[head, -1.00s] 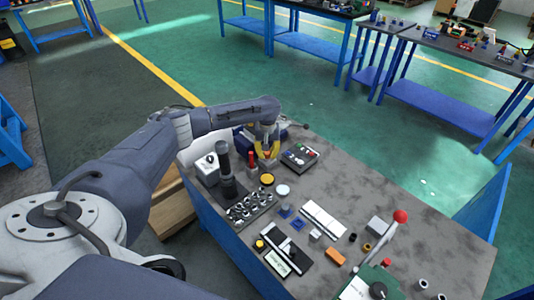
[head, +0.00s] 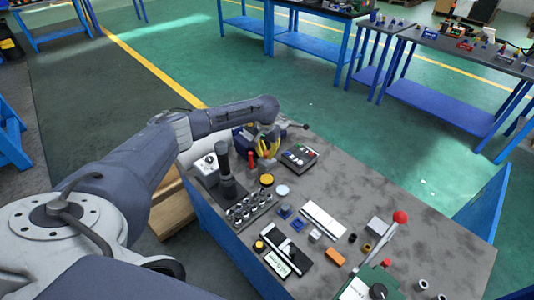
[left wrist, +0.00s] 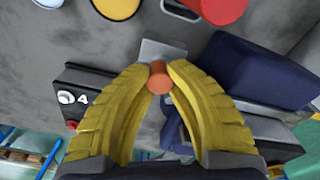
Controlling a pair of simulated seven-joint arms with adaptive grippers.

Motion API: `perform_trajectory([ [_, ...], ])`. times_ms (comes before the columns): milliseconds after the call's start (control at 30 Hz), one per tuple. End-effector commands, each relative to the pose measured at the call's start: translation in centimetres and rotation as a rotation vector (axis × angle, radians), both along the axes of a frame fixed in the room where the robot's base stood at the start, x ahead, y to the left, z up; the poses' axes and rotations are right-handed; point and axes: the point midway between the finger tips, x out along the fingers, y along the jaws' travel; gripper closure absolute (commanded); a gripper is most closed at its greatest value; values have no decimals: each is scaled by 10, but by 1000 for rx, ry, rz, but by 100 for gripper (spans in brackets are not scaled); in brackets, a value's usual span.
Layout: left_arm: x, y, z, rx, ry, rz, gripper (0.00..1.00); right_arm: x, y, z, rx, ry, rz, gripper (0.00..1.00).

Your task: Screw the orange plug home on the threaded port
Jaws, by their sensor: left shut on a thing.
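The orange plug (left wrist: 160,78) sits between the yellow fingertips of my left gripper (left wrist: 161,68) in the left wrist view. The gripper is shut on it. In the head view my left gripper (head: 267,148) is low at the far left end of the bench, its fingers pointing down. A light grey metal plate (left wrist: 163,48) lies behind the plug in the left wrist view. The threaded port cannot be made out; the plug and fingers cover that spot, so I cannot tell how they meet. My right gripper is not in view.
A dark blue vise-like block (left wrist: 255,70) stands close right of the fingers in the left wrist view. The bench's right part (head: 370,185) has free room.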

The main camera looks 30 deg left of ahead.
Motion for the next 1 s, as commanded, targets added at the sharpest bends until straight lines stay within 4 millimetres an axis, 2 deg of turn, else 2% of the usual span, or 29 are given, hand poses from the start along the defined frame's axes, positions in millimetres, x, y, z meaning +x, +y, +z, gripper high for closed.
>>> perform_trajectory([
  [33,1,5,2,7,-4,5,100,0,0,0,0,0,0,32],
  [267,1,5,1,8,-2,-14,100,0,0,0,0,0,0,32],
  [700,0,6,1,10,0,-398,100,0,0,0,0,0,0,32],
  [1000,0,7,0,11,2,-445,100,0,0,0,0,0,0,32],
])
